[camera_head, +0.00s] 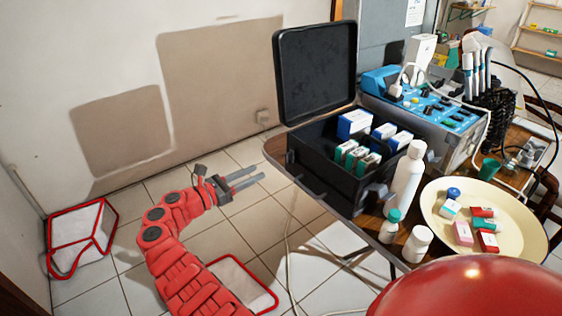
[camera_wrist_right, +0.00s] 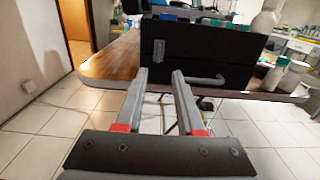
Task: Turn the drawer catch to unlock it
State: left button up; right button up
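A black case (camera_head: 338,185) with its lid (camera_head: 315,70) raised stands at the table's left edge. In the right wrist view its dark front face (camera_wrist_right: 205,45) carries a small grey ribbed plate (camera_wrist_right: 158,50) at upper left and a long grey bar with a bent end (camera_wrist_right: 205,80) low down. I cannot tell for sure which part is the catch. My right gripper (camera_head: 258,174) is open and empty, left of the case and apart from it. In the right wrist view its fingers (camera_wrist_right: 160,72) point at the lower front face, with a gap between them. My left gripper is not in view.
Small boxes (camera_head: 355,124) sit inside the case. Right of it stand a white bottle (camera_head: 406,180), smaller bottles and a cream plate (camera_head: 435,215) with small boxes. A blue-topped machine (camera_head: 430,112) stands behind. The wooden table edge (camera_wrist_right: 100,70) is close to my gripper.

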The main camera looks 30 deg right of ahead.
aim_at(290, 157)
jog(key=w+d+b, duration=0.1)
jog(key=d, duration=1)
grip_shut()
